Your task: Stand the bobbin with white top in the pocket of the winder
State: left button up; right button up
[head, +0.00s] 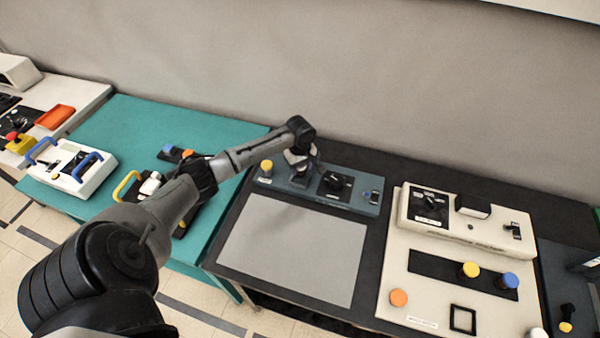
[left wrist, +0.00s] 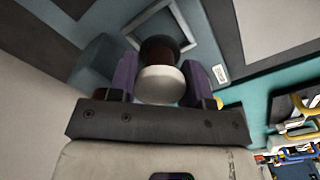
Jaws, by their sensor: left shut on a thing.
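My left gripper (head: 302,172) is over the left part of the blue-grey winder (head: 362,207) in the head view. In the left wrist view my left gripper (left wrist: 161,66) is shut on the bobbin with white top (left wrist: 160,86), with a finger on each side of its dark middle. The white top faces the wrist camera. A raised square frame, the pocket (left wrist: 185,41), shows just beyond the bobbin. I cannot tell whether the bobbin's far end is inside the frame or above it. In the head view the gripper hides the bobbin and pocket. My right gripper is not in view.
A yellow-topped piece (head: 266,165) stands left of the gripper on the winder. A black knob (head: 335,183) is to its right. A bare grey mat (head: 290,248) lies in front. A cream station (head: 450,228) with coloured-topped pieces is farther right.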

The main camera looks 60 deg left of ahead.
aim_at(300, 173)
pick_arm(q)
notch_tip(300, 173, down, 3)
jog(key=shift+f+b, duration=0.15)
jog(key=shift+b, duration=0.2)
jog(key=shift+f, duration=0.1)
jog(key=shift+f, duration=0.1)
jog(key=o, duration=0.9)
jog(key=shift+o, duration=0.2)
